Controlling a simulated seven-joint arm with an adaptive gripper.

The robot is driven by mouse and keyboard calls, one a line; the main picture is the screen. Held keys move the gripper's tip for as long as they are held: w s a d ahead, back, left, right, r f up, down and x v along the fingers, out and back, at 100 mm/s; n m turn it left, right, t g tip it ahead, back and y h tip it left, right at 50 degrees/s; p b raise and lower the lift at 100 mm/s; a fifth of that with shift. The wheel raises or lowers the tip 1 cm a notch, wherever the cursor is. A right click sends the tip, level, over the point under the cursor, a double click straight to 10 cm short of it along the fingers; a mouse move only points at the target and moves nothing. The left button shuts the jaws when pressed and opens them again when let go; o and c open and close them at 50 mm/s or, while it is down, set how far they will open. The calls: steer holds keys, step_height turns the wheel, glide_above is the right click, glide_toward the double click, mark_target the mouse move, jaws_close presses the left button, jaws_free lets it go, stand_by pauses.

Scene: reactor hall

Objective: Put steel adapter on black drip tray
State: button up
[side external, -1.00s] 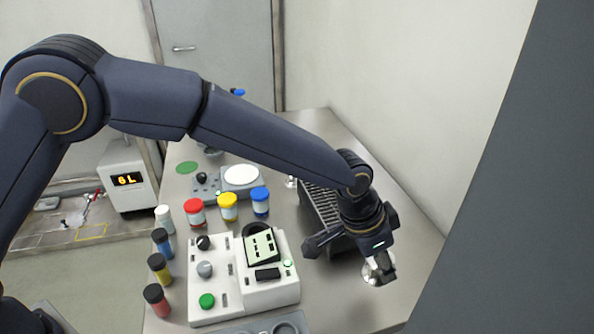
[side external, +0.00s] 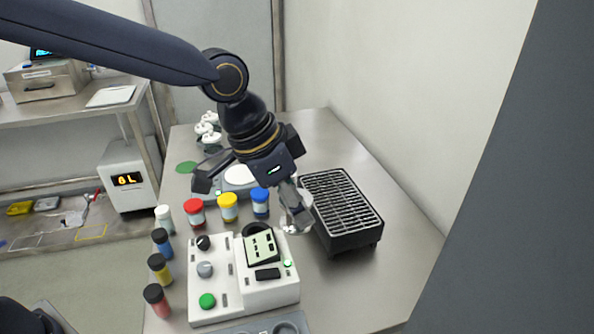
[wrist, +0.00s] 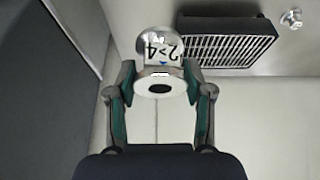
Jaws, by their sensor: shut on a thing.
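The steel adapter (side external: 296,220) is a shiny flanged piece held between the fingers of my gripper (side external: 290,198). In the wrist view it shows as a round ring (wrist: 160,97) with a dark hole and a label reading 2>4, between the fingertips (wrist: 158,72). The fingers partly hide it. The black drip tray (side external: 352,239) is a box with a slatted grate on top, standing on the steel table. It also shows in the wrist view (wrist: 260,27). The adapter is to the left of the tray in the side view, not over the grate.
A white control panel (side external: 240,293) stands in front of my gripper. Jars with red (side external: 194,206), yellow (side external: 228,201) and blue (side external: 260,196) lids stand to the left. White fittings (side external: 208,130) are behind. The table right of the tray is clear.

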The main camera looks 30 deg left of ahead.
steer(key=w+a+r+n, duration=0.1)
steer(key=w+a+r, duration=0.2)
steer(key=a, duration=0.1)
glide_toward(337, 207)
steer(key=shift+w+d+r+n, duration=0.15)
steer(key=shift+d+n, duration=0.15)
steer(key=shift+d, duration=0.25)
steer(key=shift+w+d+f, duration=0.1)
steer(key=shift+w+f, duration=0.25)
steer(key=shift+f, duration=0.15)
steer(key=shift+w+f, duration=0.2)
steer(key=shift+f, duration=1.5)
steer(key=o, duration=1.3)
steer(key=shift+f, duration=0.15)
